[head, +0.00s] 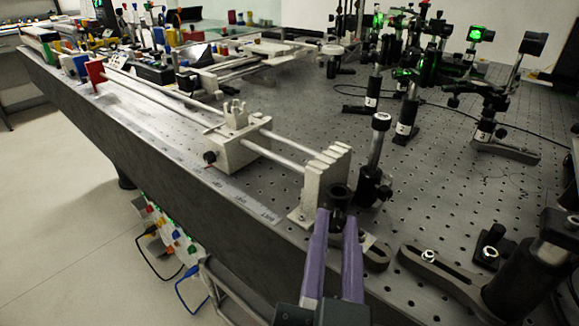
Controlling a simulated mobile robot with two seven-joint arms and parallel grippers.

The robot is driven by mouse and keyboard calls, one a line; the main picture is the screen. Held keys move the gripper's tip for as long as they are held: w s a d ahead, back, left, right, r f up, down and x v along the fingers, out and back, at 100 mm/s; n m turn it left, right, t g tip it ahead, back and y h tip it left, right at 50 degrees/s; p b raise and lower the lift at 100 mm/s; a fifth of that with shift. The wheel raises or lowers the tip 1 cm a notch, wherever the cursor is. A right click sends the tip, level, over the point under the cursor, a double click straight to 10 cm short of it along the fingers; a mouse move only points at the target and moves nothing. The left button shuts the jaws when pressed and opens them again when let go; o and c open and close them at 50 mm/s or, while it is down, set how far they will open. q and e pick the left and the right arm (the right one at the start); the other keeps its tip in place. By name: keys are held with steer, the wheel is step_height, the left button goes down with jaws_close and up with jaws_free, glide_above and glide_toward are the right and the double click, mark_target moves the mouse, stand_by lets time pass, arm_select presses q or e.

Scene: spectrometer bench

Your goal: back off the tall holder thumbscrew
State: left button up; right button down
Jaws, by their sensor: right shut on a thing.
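My right gripper (337,214) comes up from the bottom edge, with its two purple fingers pointing away from me. Its fingertips are at the near side of a black, open-topped post holder (338,191) at the front of the bench. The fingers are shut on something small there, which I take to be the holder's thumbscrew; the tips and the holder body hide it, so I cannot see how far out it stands. My left gripper is not in view.
A white rail block (326,180) stands just left of the holder. Another black holder with a post (380,140) is close behind. A slotted clamp (440,272) lies to the right. The perforated bench (290,95) has free room behind. Its front edge drops to the floor at left.

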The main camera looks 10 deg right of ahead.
stand_by(0.4)
steer(key=shift+f+n+b, duration=0.1)
steer(key=shift+n+b, duration=0.2)
steer(key=shift+n, duration=0.1)
steer(key=n+b, duration=0.1)
steer(key=n, duration=0.1)
steer(key=shift+n, duration=0.4)
steer(key=n+b, duration=0.1)
steer(key=n, duration=0.3)
steer(key=shift+n, duration=0.3)
steer(key=n, duration=0.8)
steer(key=shift+n, duration=0.3)
steer(key=shift+n+p, duration=0.3)
steer(key=shift+n, duration=0.6)
